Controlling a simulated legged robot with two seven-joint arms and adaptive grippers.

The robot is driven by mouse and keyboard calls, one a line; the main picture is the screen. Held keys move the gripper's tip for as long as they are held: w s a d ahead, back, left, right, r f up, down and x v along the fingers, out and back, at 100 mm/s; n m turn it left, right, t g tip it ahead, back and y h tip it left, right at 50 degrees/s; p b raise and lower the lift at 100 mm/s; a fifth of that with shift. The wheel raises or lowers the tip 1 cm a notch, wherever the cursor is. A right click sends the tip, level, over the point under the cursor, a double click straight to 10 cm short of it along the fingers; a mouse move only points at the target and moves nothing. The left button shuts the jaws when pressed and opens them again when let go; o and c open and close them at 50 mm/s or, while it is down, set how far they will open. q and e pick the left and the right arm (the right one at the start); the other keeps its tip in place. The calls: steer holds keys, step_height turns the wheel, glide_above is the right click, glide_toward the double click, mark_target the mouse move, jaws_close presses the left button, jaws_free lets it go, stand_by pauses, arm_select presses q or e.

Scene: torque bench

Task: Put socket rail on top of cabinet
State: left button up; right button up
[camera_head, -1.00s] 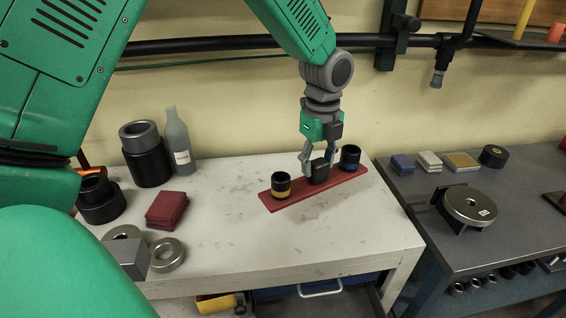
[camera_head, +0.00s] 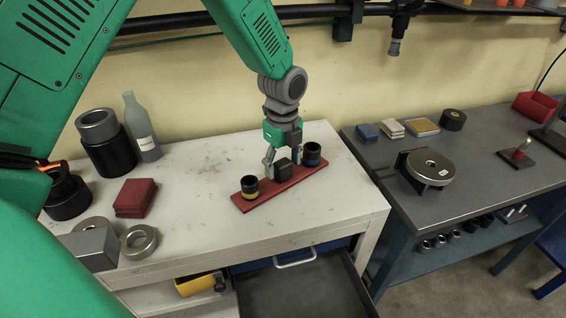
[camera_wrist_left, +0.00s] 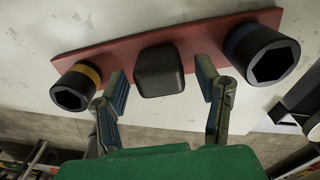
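The socket rail (camera_head: 262,196) is a long red plate lying flat on the white cabinet top (camera_head: 215,230). It carries a yellow-banded black socket (camera_head: 250,188), a blue-banded black socket (camera_head: 312,154) and a black block-shaped grip (camera_head: 283,170) in the middle. My left gripper (camera_head: 282,163) is at the middle of the rail, pointing down. In the left wrist view its fingers (camera_wrist_left: 162,76) are spread on either side of the black grip (camera_wrist_left: 159,72), with a visible gap on both sides. My right gripper is not in view.
Left on the cabinet top stand a grey bottle (camera_head: 141,128), a black cylinder (camera_head: 106,145), red blocks (camera_head: 135,197) and metal rings (camera_head: 138,242). An open drawer (camera_head: 300,285) juts out below. A grey bench (camera_head: 470,165) with a round device (camera_head: 428,168) stands right.

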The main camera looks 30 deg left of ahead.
mark_target(282, 162)
arm_select(q)
steer(key=shift+d, duration=0.2)
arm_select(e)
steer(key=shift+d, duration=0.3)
arm_select(q)
steer(key=shift+a+r, duration=0.15)
steer(key=shift+r, duration=0.4)
step_height(282, 162, up, 11)
steer(key=shift+b, duration=0.3)
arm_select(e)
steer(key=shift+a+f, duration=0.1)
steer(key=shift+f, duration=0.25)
arm_select(q)
steer(key=shift+a, duration=0.2)
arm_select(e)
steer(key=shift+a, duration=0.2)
arm_select(q)
steer(key=shift+f, duration=0.1)
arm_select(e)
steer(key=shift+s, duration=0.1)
